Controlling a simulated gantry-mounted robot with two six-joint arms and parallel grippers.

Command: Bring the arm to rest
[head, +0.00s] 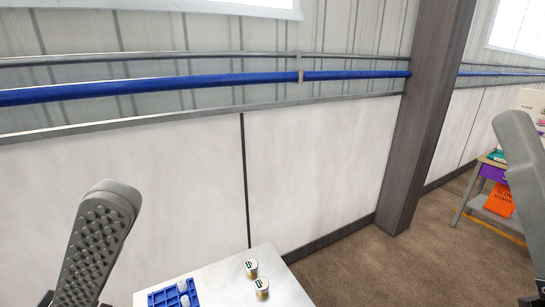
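My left gripper (100,235) rises at the lower left; one finger with a bumpy grey pad shows, and I cannot make out a second finger or the gap. My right gripper (522,165) is at the right edge, cut off by the frame; only one smooth grey finger shows clearly. I see nothing held in either. A blue rack (160,298) with white-capped tubes (183,287) in it is on the white table (220,272), cut off at the bottom. Two small round containers with pale, green-marked lids, a rear one (251,268) and a front one (262,289), stand right of the rack.
A white wall (325,170) with a blue pipe (200,84) runs behind the table. A dark pillar (425,120) stands right of centre. Brown floor (400,270) between is clear.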

